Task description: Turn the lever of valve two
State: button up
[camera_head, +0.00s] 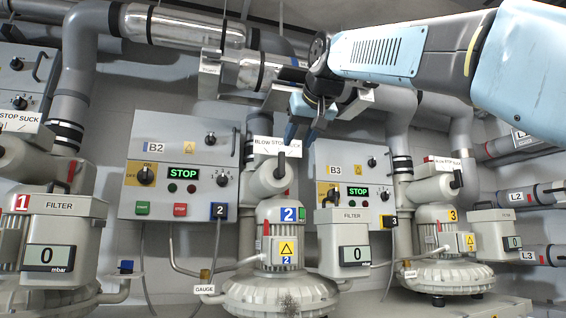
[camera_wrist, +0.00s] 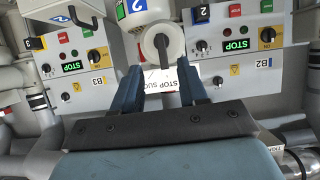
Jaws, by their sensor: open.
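Valve two is the grey valve body (camera_head: 268,178) above the blower marked 2 (camera_head: 280,225), in the middle of the head view. Its short dark lever (camera_head: 281,163) stands upright beside the white BLOW STOP SUCK label (camera_head: 277,146). In the wrist view the lever (camera_wrist: 162,50) is seen nearly end-on on its round hub, with the label (camera_wrist: 168,79) close by, partly hidden. My gripper (camera_head: 302,136) is open and empty, with blue fingers apart, just above and right of the lever. In the wrist view the lever lies beyond and between the fingertips (camera_wrist: 161,72); no contact shows.
Control panels B2 (camera_head: 152,162) and B3 (camera_head: 335,183) stand on the wall behind, both showing STOP. A filter box (camera_head: 342,228) stands right of blower 2, close to blower 3 (camera_head: 438,235). Large pipes (camera_head: 170,28) run overhead near my arm.

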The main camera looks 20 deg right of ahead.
aim_at(283, 162)
jog(key=shift+t, duration=0.3)
jog(key=x, duration=0.4)
jog(key=r+x, duration=0.1)
jog(key=x, duration=0.3)
jog(key=w+r+x, duration=0.1)
jog(key=x, duration=0.4)
jog(key=shift+s+r, duration=0.1)
jog(key=shift+s, duration=0.05)
jog(key=shift+c, duration=0.4)
grip_shut()
